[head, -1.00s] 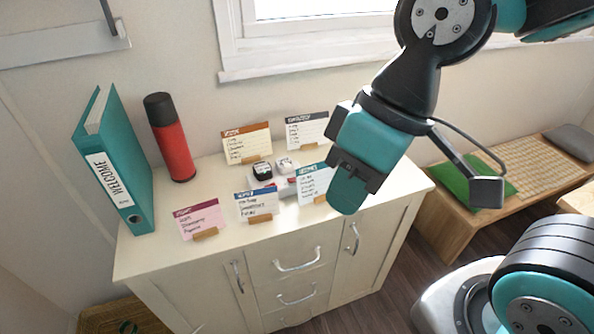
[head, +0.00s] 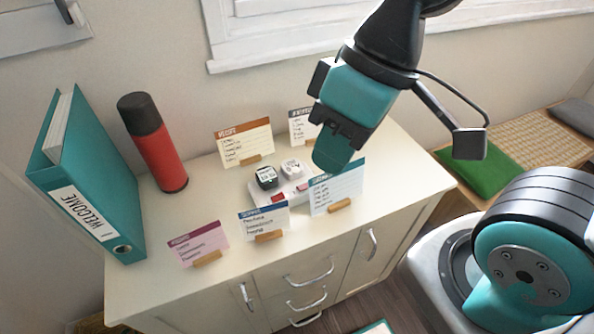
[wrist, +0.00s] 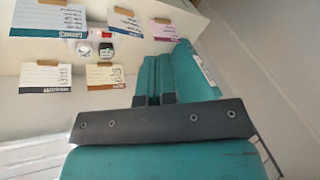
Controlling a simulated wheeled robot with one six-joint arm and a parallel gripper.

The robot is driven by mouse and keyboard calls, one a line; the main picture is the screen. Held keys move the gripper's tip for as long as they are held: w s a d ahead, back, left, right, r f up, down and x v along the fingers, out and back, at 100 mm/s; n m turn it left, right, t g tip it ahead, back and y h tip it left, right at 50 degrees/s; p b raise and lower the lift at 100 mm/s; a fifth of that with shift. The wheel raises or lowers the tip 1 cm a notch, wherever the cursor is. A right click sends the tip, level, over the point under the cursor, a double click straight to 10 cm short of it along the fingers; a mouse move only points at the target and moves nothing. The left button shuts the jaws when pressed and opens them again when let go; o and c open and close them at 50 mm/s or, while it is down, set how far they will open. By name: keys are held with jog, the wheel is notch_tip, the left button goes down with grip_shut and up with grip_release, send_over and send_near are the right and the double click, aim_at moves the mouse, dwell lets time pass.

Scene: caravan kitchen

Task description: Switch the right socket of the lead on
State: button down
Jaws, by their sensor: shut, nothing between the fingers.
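The lead (head: 289,193) is a small white block lying on the cabinet top among standing cards. A black plug (head: 266,177) stands in its left part and a white plug (head: 292,168) in its right part. A red switch (head: 278,198) shows in front of the black plug; another red patch at the right is partly hidden. My gripper (head: 333,156) is shut and empty, above and to the right of the lead. In the wrist view the lead (wrist: 97,36) appears turned round, to the left of the closed fingers (wrist: 153,78).
Cards stand around the lead: a teal-headed one (head: 336,188) and a blue-headed one (head: 263,221) in front, a brown-headed one (head: 246,142) and a dark-headed one (head: 302,125) behind. A red flask (head: 160,155) and teal binder (head: 88,180) stand left. The cabinet's right side (head: 405,165) is clear.

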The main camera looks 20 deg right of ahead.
jog(key=shift+w, duration=0.1)
jog(key=m+h+b, duration=0.1)
jog(key=m+h, duration=0.2)
jog(key=m, duration=0.3)
send_over(299, 187)
jog(key=d, duration=0.2)
notch_tip(299, 187, down, 14)
jog(key=shift+r, duration=0.25)
jog(key=f, duration=0.4)
jog(key=a+f, duration=0.1)
jog(key=f, duration=0.9)
jog(key=shift+a+p, duration=0.35)
jog(key=shift+p, duration=0.05)
